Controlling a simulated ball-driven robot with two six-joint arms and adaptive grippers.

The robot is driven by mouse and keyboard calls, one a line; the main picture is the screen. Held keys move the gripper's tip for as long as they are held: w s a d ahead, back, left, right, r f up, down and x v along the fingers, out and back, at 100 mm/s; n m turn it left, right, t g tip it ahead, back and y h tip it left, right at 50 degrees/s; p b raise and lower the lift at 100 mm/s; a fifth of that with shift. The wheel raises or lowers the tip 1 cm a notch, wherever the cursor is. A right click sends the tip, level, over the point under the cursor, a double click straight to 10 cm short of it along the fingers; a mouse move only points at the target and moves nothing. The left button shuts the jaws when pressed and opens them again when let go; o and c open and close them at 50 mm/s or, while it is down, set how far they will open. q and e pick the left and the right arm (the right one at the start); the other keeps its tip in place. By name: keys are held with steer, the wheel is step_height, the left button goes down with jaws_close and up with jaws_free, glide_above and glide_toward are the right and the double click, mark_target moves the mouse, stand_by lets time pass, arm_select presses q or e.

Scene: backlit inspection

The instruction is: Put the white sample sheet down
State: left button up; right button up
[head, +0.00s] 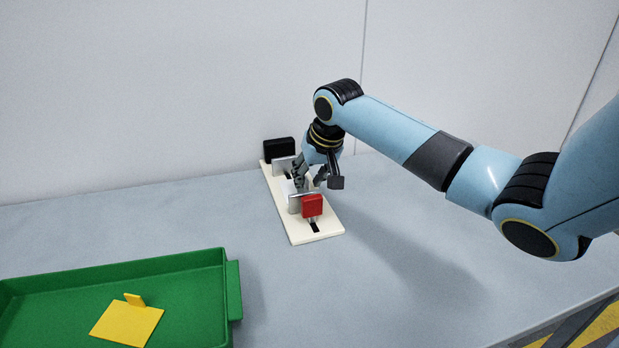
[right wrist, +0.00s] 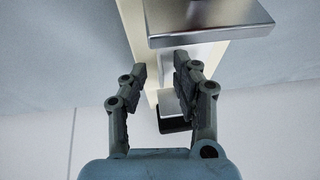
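My right gripper (head: 309,177) is over the middle of a long cream board (head: 318,232). It also shows in the right wrist view (right wrist: 160,68), its two fingers apart, with a gap between the tips. A pale grey-white surface shows behind that gap; I cannot tell whether it is the white sample sheet or part of the fixture. No white sheet can be made out clearly in either view. My left gripper is not in view.
The board carries a red block (head: 313,206), metal plates (right wrist: 210,18) and a black block (head: 279,151) at its far end. A green tray (head: 230,290) at lower left holds a yellow sheet with a tab (head: 126,323). The grey table is clear right of the board.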

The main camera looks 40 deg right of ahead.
steer(key=shift+r, duration=0.1)
steer(key=p+v, duration=0.3)
steer(key=v, duration=0.9)
steer(key=shift+w+r, duration=0.1)
